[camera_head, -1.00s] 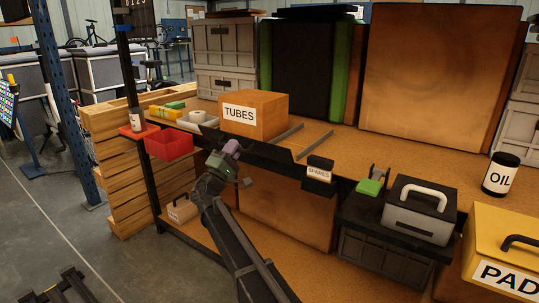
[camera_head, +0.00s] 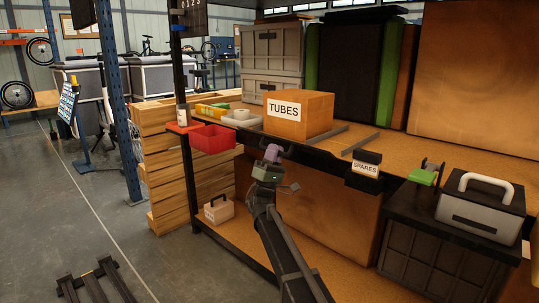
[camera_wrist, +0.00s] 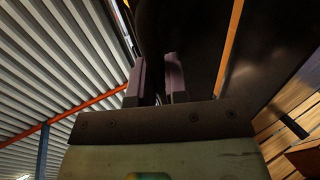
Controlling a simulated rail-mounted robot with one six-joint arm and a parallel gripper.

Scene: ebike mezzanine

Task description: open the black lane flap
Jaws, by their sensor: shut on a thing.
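The black lane flap (camera_head: 312,158) runs along the front edge of the shelf, below the box marked TUBES and the metal lane strips. My gripper (camera_head: 272,153) is at the left part of this flap, reaching up to it from below and in front. In the wrist view, the two purple-grey fingers (camera_wrist: 157,82) stand on either side of a dark part that fills the gap between them, and they are shut on it. The gripped edge is dark and partly hidden by the fingers. I cannot tell how far the flap is tilted.
The TUBES box (camera_head: 300,114) stands just behind the flap. A red bin (camera_head: 211,138) hangs to the left, and a SPARES box (camera_head: 365,165) sits to the right. A grey case (camera_head: 481,205) rests on a dark crate (camera_head: 430,250). The floor at left is mostly clear.

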